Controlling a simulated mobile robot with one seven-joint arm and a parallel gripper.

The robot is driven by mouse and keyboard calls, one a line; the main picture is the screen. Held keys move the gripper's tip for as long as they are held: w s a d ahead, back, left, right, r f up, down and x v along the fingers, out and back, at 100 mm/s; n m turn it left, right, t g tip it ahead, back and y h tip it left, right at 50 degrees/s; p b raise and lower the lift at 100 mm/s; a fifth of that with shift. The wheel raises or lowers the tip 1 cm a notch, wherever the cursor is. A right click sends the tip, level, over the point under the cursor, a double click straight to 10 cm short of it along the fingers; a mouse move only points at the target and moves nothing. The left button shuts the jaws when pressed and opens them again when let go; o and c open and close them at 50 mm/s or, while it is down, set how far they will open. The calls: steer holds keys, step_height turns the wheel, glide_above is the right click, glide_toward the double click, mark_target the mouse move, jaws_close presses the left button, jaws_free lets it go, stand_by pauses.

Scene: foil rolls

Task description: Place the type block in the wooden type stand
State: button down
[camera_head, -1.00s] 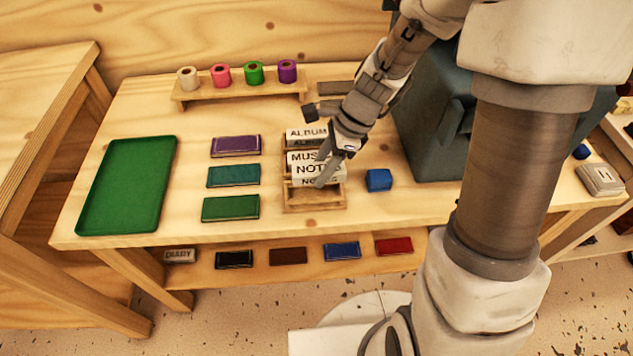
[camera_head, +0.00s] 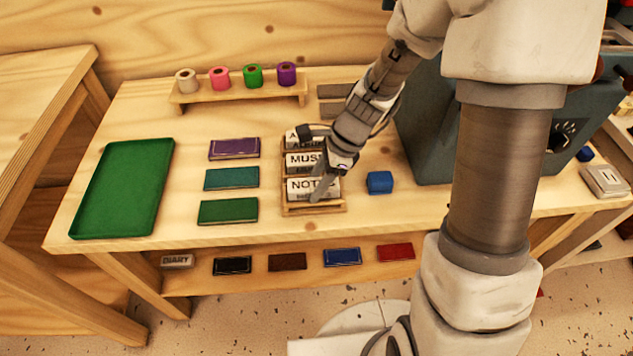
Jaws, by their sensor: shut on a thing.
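The wooden type stand (camera_head: 315,209) is on the table, right of centre, with labelled white type blocks in rows. The rear block reads "A…" (camera_head: 293,142) and is partly covered by my arm. The middle block reads "MUS…" (camera_head: 299,161), its right end hidden. The front block, "NOT…" (camera_head: 299,187), sits low at the stand's front row, roughly level with the row behind. My gripper (camera_head: 321,188) is shut on this front block, with a finger across its right part. I cannot tell whether the block rests fully on the stand's bottom.
A blue block (camera_head: 379,182) is just right of the stand. Coloured covers (camera_head: 231,179) and a green tray (camera_head: 122,190) lie left. Foil rolls (camera_head: 253,76) stand on a rack behind. A grey machine (camera_head: 425,150) is at right. A "DIARY" block (camera_head: 177,261) lies on the lower shelf.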

steer(key=shift+s+f, duration=0.15)
steer(key=shift+f, duration=0.35)
steer(key=shift+c, duration=1.7)
jaws_free()
steer(key=shift+s+d+f, duration=0.1)
steer(key=shift+s, duration=0.05)
steer(key=shift+r, duration=0.45)
steer(key=a+p+v, duration=0.1)
steer(key=p+v, duration=0.3)
steer(key=v, duration=0.9)
steer(key=s+d+r+n+t+h, duration=0.2)
steer(key=s+r+n, duration=0.5)
steer(key=n, duration=0.2)
steer(key=s+d+r+n+t+h, duration=0.2)
steer(key=s+d+r+n+t, duration=0.1)
steer(key=s+r+n, duration=0.4)
steer(key=shift+d+r+n+t+h, duration=0.3)
steer(key=shift+r+n, duration=0.25)
steer(key=shift+n, duration=0.45)
